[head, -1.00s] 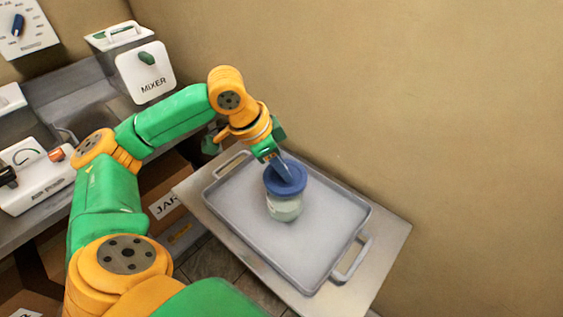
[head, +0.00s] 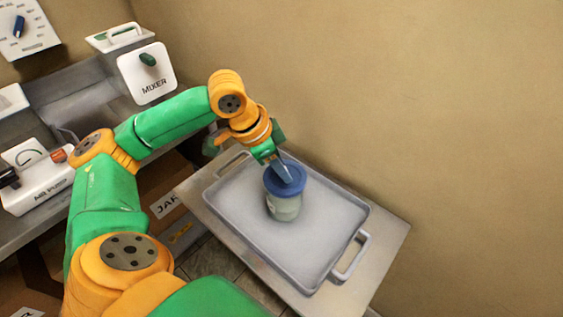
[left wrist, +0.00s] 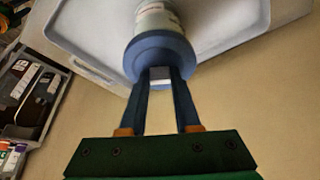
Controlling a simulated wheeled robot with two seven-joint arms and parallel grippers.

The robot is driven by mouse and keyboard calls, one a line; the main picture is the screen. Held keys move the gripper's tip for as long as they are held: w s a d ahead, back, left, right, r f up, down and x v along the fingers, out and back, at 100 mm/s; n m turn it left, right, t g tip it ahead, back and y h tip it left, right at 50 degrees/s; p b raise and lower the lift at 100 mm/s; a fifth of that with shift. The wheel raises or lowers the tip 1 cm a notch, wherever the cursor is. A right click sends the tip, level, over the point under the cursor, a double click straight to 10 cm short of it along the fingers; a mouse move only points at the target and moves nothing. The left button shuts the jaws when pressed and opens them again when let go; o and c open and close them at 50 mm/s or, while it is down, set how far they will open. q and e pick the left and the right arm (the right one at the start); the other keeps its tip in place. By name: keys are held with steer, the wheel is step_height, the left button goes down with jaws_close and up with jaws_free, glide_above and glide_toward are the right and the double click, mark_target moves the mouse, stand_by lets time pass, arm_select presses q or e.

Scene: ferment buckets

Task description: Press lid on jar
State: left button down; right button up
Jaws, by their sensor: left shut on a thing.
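A glass jar (head: 284,208) with pale contents stands upright on a grey tray (head: 320,262). A blue lid (head: 287,180) sits on top of the jar's mouth; I cannot tell whether it is fully seated. My left gripper (head: 286,174) reaches down from above, its fingertips at the lid. In the left wrist view the lid (left wrist: 158,45) lies at the ends of the two fingers, with the jar (left wrist: 157,17) beyond it. The fingers (left wrist: 160,75) are shut on the lid's raised middle part. My right gripper is not in view.
The tray has raised rims and a handle (head: 352,256) and rests on a metal table (head: 390,243) beside a tan wall. A mixer panel (head: 147,72) stands at the back left. Boxes sit below the bench. The tray around the jar is clear.

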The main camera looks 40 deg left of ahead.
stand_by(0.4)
arm_select(q)
steer(key=shift+p, duration=0.45)
steer(key=shift+f+p, duration=0.2)
steer(key=shift+p, duration=0.1)
stand_by(0.5)
stand_by(0.3)
steer(key=shift+p, duration=0.5)
steer(key=shift+c, duration=0.3)
jaws_free()
